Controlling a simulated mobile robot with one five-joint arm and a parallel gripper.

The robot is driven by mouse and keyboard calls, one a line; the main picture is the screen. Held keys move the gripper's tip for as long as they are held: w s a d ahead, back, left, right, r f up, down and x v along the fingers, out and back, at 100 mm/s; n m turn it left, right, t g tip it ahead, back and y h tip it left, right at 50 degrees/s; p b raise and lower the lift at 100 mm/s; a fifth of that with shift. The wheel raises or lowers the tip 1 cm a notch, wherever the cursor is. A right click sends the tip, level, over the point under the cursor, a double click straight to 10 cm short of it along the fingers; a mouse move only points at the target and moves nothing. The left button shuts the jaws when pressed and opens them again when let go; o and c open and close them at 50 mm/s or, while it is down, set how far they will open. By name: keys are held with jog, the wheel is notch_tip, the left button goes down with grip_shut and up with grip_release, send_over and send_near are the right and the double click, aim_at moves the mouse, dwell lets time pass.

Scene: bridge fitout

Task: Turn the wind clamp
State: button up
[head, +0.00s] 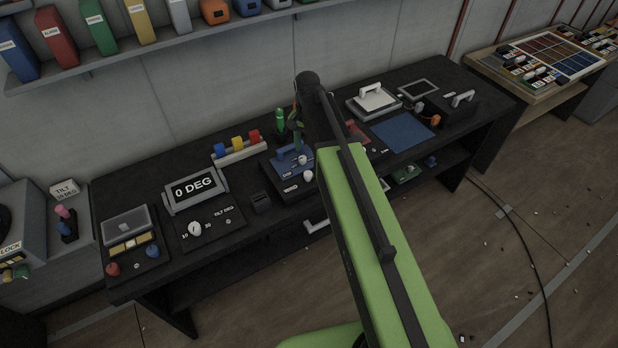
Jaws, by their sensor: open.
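My green arm reaches over the long black bench, and its dark end bends down past the elbow. My gripper (289,127) shows small, with green fingers spread apart and nothing seen between them. No label reading wind clamp is legible, so I cannot say for sure which part is the clamp. My arm hides part of the bench to the right of this panel.
On the bench (130,202) stand a "0 DEG" display (194,190), a dial panel (215,231), a rack of coloured blocks (240,151), a blue mat (402,132) and a white-handled box (373,101). A shelf of binders (99,27) hangs above. The floor in front is mostly open, with a cable.

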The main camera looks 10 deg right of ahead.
aim_at(308, 172)
notch_tip(308, 172, down, 13)
jog(key=b, duration=1.1)
jog(key=shift+r, duration=0.1)
grip_shut()
jog(key=shift+d, duration=0.1)
